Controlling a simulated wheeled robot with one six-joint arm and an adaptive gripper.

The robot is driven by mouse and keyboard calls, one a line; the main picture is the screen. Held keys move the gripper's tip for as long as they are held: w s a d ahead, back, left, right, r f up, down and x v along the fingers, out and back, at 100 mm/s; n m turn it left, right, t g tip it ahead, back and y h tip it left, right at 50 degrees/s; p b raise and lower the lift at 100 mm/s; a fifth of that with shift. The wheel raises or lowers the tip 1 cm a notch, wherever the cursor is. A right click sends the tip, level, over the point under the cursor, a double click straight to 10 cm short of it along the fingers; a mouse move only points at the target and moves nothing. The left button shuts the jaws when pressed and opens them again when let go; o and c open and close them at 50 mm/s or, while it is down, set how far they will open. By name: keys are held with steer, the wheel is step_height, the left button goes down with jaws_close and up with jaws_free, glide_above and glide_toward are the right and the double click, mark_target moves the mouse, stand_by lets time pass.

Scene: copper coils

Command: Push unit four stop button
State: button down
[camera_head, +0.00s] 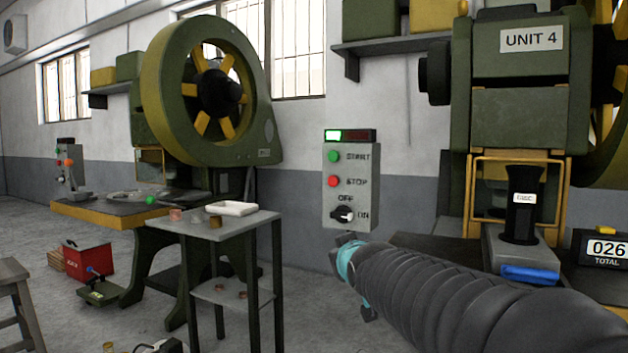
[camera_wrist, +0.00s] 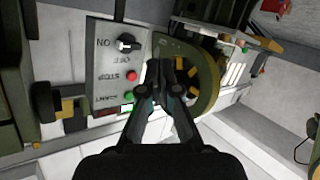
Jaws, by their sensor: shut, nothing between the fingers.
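The grey control box (camera_head: 351,197) hangs left of the press marked UNIT 4 (camera_head: 531,38). It has a green START button (camera_head: 333,156), a red STOP button (camera_head: 333,181) below it, and a black OFF/ON knob (camera_head: 342,214). The green lamp (camera_head: 335,135) on top is lit. My gripper (camera_head: 345,238) is just below the box in the head view. In the wrist view the box (camera_wrist: 110,90) appears turned over, with the STOP button (camera_wrist: 132,76) left of my shut, empty gripper (camera_wrist: 165,66). The fingertips look apart from the button.
Another green press (camera_head: 205,90) stands left, with a small side table (camera_head: 228,228) holding a white tray (camera_head: 233,208). A black counter (camera_head: 604,249) and a blue object (camera_head: 530,275) are at right by the UNIT 4 press. A red box (camera_head: 90,261) sits on the floor.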

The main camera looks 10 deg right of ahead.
mark_target(330, 183)
steer(key=w+a+r+n+t+y, duration=0.1)
steer(key=w+r+n+t, duration=0.1)
steer(key=w+r, duration=0.3)
steer(key=w+a+r+n+t+y+p, duration=0.1)
steer(key=w+r+t, duration=0.3)
steer(key=w, duration=0.6)
step_height(330, 183, up, 2)
steer(key=shift+w+a+r+n+y, duration=0.2)
steer(key=shift+w+a+n+y, duration=0.1)
steer(key=shift+w+a+n, duration=0.15)
steer(key=shift+w+d+p, duration=0.85)
steer(key=shift+w+p, duration=0.2)
steer(key=shift+w, duration=0.1)
steer(key=shift+w+d+p, duration=0.85)
steer(key=shift+w+p, duration=0.25)
steer(key=shift+w, duration=0.1)
steer(key=shift+w+d+p, duration=0.85)
steer(key=shift+w+p, duration=0.2)
steer(key=shift+w, duration=0.1)
steer(key=shift+w+d, duration=0.25)
steer(key=shift+w, duration=0.05)
